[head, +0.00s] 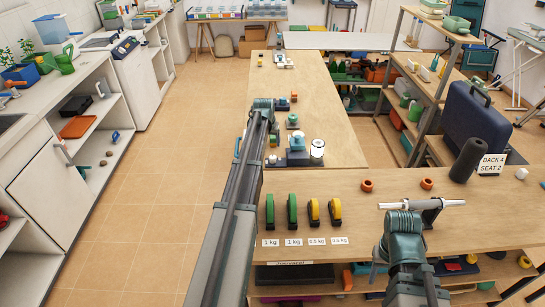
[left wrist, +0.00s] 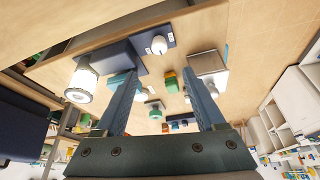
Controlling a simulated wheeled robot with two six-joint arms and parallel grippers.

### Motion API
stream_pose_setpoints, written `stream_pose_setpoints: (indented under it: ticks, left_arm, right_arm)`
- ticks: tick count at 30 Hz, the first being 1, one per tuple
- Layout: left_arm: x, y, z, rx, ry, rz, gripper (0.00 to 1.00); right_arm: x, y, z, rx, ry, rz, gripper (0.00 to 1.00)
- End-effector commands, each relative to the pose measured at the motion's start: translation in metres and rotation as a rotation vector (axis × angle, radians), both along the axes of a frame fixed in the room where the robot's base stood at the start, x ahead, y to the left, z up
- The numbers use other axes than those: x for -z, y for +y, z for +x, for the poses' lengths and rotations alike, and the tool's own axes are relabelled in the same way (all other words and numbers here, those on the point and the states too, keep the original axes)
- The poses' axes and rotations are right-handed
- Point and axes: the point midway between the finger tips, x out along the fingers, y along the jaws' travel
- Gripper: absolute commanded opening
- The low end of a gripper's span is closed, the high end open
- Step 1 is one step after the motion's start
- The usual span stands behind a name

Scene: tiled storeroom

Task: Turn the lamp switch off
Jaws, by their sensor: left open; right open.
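A dark blue plate with a round white knob (left wrist: 158,45) and small white labels lies on the table, seen beyond my fingertips in the left wrist view; it looks like the lamp switch.
Green and yellow weights (head: 292,210) stand in a row on the front table. Orange rings (head: 367,186), a silver rod on a stand (head: 423,205) and a dark blue case (head: 470,122) are to the right. Open tiled floor (head: 170,165) lies left of the tables.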

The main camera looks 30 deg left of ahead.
Motion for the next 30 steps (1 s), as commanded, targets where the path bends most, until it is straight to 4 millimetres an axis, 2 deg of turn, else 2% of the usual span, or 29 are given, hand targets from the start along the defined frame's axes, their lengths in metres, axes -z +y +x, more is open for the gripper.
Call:
stream_pose_setpoints:
  ticks: [8, 30]
  left_arm:
    - [0.023, 0.002, 0.008, 0.001, 0.001, 0.0, 0.71]
    - [0.121, 0.015, 0.046, 0.001, 0.001, 0.0, 0.71]
  right_arm:
    - [0.022, 0.0, 0.0, 0.0, 0.0, 0.0, 0.5]
    - [0.121, 0.0, 0.0, 0.0, 0.0, 0.0, 0.5]
